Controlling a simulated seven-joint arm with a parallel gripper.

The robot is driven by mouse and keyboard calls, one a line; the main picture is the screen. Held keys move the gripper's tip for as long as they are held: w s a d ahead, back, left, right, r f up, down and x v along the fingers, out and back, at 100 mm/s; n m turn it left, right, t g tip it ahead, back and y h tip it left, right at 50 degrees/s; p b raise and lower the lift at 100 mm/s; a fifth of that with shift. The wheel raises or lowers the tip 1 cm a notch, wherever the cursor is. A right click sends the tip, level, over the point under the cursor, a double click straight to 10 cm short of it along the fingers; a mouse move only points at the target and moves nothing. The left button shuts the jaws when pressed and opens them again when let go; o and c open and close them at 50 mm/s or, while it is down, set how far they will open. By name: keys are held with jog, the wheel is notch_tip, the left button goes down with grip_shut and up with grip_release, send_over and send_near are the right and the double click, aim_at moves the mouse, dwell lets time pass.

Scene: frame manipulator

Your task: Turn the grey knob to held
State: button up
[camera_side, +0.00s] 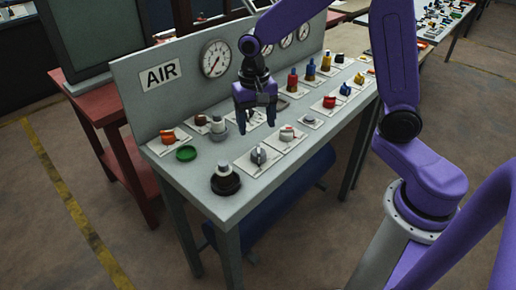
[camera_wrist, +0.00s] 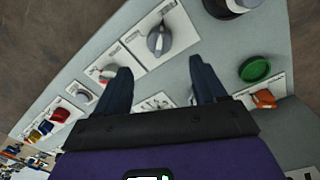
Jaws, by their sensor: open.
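The grey knob (camera_side: 258,156) sits on a white label plate near the front edge of the panel bench. In the wrist view the grey knob (camera_wrist: 158,41) is at top centre, beyond the fingertips, with its ridge slightly tilted; the label words are too small to read. My gripper (camera_side: 256,124) is open and empty above the panel, behind the knob and apart from it. In the wrist view its two dark fingers (camera_wrist: 160,72) are spread with panel showing between them.
A pale knob with red (camera_side: 287,133) is right of the grey one. A black-based round control (camera_side: 226,180) and a green button (camera_side: 186,153) are to the left. Several coloured valves (camera_side: 309,72) stand behind right. The upright gauge board (camera_side: 160,95) rises at the back.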

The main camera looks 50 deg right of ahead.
aim_at(258, 149)
jog(key=f, duration=0.9)
jog(key=shift+s+d+f, duration=0.1)
jog(key=shift+d+f, duration=0.1)
jog(key=shift+f, duration=0.1)
jog(key=shift+c, duration=0.3)
jog(key=c, duration=1)
